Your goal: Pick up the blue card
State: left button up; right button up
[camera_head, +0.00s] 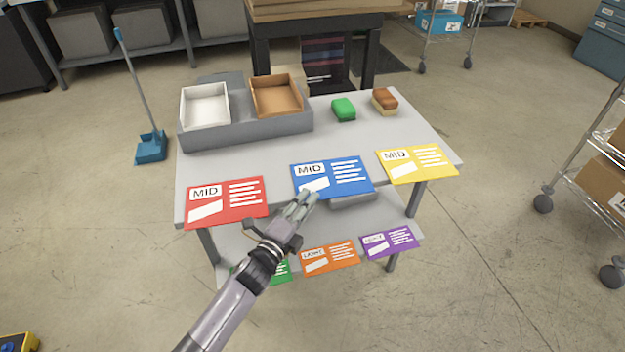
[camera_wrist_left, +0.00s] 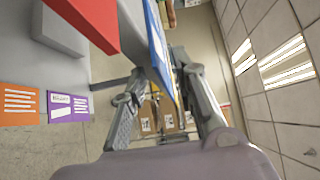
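The blue card (camera_head: 345,181) reads MID and lies flat on the table top, its front edge overhanging the table's front edge. My left gripper (camera_head: 305,200) is at the card's front left corner, with its fingertips over or at that edge. In the left wrist view the blue card (camera_wrist_left: 157,42) shows nearly edge-on, reaching between the fingers of my left gripper (camera_wrist_left: 162,72). The fingers are spread and a gap shows; contact with the card cannot be told. My right gripper is not in view.
A red card (camera_head: 235,191) and a yellow card (camera_head: 418,155) lie either side along the table edge. Orange (camera_head: 330,261) and purple (camera_head: 390,240) cards lie on the lower shelf. Trays, a green sponge (camera_head: 343,108) and a brown block (camera_head: 384,98) stand behind.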

pick_arm(q)
jog(key=shift+c, duration=0.4)
grip_shut()
